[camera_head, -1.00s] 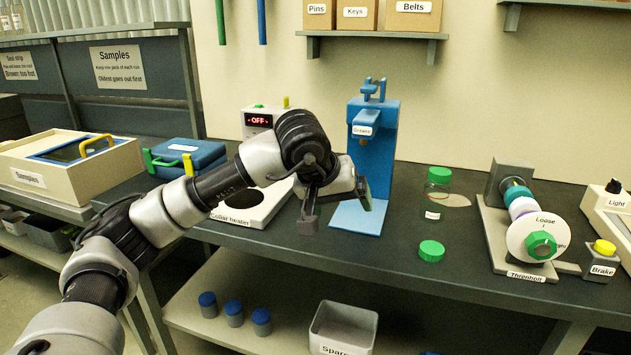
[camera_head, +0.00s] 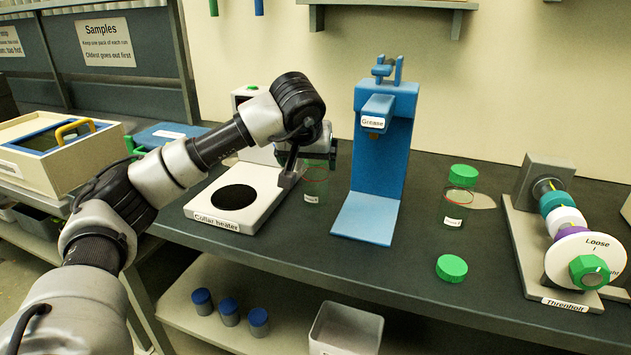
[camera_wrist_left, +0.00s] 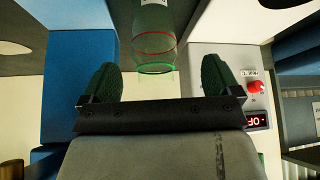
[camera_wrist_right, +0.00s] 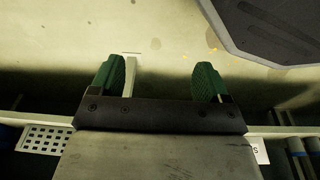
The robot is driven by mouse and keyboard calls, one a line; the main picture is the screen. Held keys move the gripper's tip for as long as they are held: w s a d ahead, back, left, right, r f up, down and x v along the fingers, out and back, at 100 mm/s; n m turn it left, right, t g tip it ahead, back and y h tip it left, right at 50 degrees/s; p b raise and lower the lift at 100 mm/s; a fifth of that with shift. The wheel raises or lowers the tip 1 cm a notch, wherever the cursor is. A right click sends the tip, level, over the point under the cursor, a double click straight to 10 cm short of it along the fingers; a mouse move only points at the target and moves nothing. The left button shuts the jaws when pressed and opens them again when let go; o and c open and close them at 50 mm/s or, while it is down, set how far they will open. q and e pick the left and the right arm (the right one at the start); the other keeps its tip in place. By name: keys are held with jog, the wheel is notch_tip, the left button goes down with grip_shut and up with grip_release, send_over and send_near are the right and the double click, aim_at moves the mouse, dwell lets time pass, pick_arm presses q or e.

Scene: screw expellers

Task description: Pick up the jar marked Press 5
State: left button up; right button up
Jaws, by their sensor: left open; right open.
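A clear jar (camera_head: 317,188) with a small label stands on the bench between the collar heater and the blue grease press; I cannot read the label. My left gripper (camera_head: 311,158) is open and empty at the top of this jar. In the left wrist view the jar (camera_wrist_left: 154,40) shows its green rim and red ring just beyond and between the open fingers (camera_wrist_left: 158,82). Another clear jar (camera_head: 455,207) with a green lid stands right of the press, its label too small to read. My right gripper (camera_wrist_right: 160,82) is open and empty, outside the head view.
The grease press (camera_head: 385,150) stands close right of the gripper, the collar heater (camera_head: 200,207) close left. A loose green lid (camera_head: 452,268) lies on the bench (camera_head: 330,265). A shaft with rings (camera_head: 565,225) is at the right.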

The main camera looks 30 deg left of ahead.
aim_at(313, 163)
pick_arm(q)
jog(key=x, duration=0.4)
jog(key=shift+w+d, duration=0.3)
jog(key=shift+w, duration=0.1)
jog(key=shift+w+a+f, duration=0.2)
jog(key=shift+w+f, duration=0.1)
jog(key=shift+f, duration=0.15)
jog(key=shift+r, duration=0.1)
jog(key=c, duration=1.2)
